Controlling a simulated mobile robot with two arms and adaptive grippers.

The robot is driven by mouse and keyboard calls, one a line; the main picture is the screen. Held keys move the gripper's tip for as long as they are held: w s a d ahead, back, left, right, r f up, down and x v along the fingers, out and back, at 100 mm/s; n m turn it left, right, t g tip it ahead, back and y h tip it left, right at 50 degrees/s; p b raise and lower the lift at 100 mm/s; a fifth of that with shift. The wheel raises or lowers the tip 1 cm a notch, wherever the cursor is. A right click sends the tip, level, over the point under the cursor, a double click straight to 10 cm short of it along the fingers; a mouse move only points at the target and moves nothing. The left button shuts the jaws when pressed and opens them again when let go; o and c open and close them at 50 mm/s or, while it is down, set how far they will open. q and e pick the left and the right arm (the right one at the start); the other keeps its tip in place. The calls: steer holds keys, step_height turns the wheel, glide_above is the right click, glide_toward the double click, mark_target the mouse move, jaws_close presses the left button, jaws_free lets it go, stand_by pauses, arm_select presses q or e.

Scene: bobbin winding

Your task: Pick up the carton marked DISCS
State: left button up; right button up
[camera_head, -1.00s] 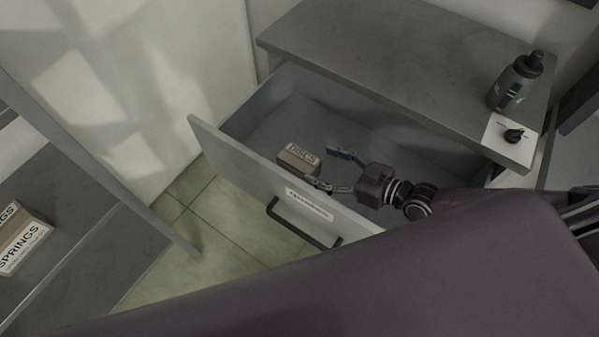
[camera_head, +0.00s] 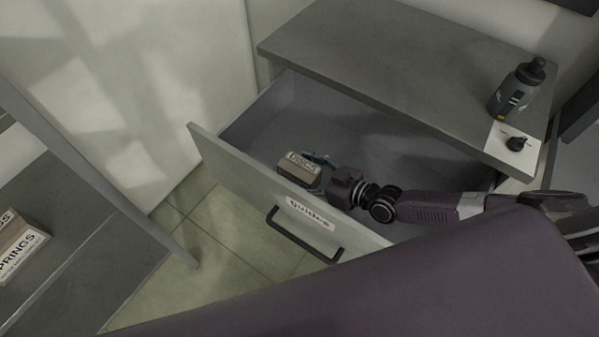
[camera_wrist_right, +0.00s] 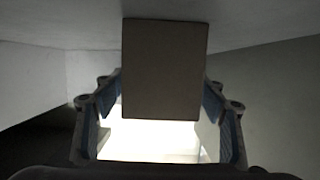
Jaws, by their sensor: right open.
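The carton marked DISCS (camera_head: 297,172) is a small brown box with a white label on top. It stands in the open drawer, close to the inside of the drawer front. My right gripper (camera_head: 321,166) reaches in from the right, low beside the carton, and its near finger is mostly hidden. In the right wrist view the carton (camera_wrist_right: 165,68) shows as a plain brown face between the fingertips of the open right gripper (camera_wrist_right: 162,88). Whether the fingers touch it I cannot tell. My left gripper is not in view.
The drawer front (camera_head: 235,166) has a dark handle (camera_head: 303,237) and a label. A SPRINGS carton (camera_head: 18,245) stands on a shelf at left. The drawer's left part is empty.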

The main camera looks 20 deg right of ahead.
steer(key=c, duration=1.2)
steer(key=shift+c, duration=0.8)
steer(key=shift+r, duration=0.1)
